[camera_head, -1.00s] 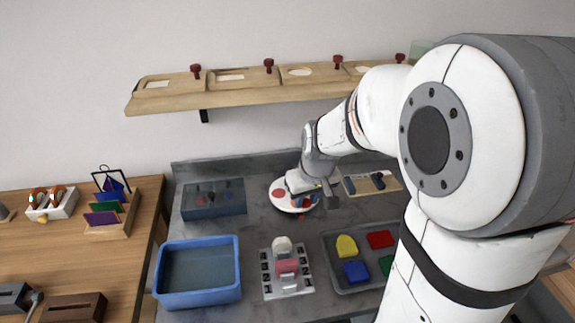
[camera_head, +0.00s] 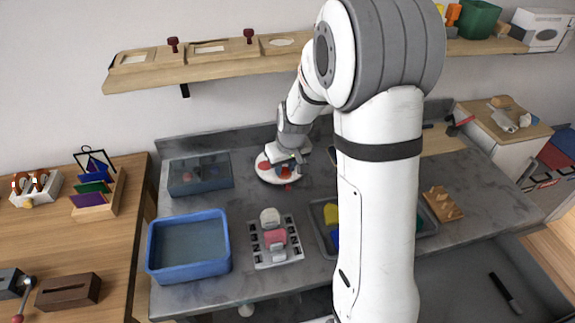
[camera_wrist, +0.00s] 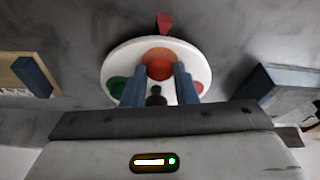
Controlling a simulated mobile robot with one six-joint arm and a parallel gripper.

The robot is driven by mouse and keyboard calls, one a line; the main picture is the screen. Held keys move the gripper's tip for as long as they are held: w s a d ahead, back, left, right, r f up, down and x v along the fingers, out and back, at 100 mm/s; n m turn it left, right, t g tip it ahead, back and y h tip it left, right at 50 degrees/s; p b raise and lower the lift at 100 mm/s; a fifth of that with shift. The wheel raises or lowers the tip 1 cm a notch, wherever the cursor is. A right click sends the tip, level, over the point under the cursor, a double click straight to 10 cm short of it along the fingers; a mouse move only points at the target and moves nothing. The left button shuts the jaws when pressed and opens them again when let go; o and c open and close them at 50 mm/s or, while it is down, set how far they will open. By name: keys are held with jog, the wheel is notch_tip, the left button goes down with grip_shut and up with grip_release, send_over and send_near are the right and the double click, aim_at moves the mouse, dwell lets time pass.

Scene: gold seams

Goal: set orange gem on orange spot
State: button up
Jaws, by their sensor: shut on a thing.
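A round white plate (camera_head: 262,172) lies on the grey counter; it also shows in the wrist view (camera_wrist: 118,66). It carries coloured spots: the orange spot (camera_wrist: 158,51) at its top edge in the wrist view, a green one (camera_wrist: 115,88) at left and a red one at right. I cannot tell whether the gem touches the plate. In the head view my gripper (camera_head: 297,160) hides part of the plate.
A red piece (camera_wrist: 165,22) lies on the counter just off the plate. A dark knob-like thing (camera_wrist: 156,97) shows between my fingers. A blue-grey box (camera_head: 200,175) stands left of the plate, a blue bin (camera_head: 188,270) in front. A shelf (camera_head: 200,62) runs above.

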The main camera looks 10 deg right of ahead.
jog(key=shift+f, duration=0.2)
jog(key=o, duration=0.9)
jog(key=shift+r, duration=0.1)
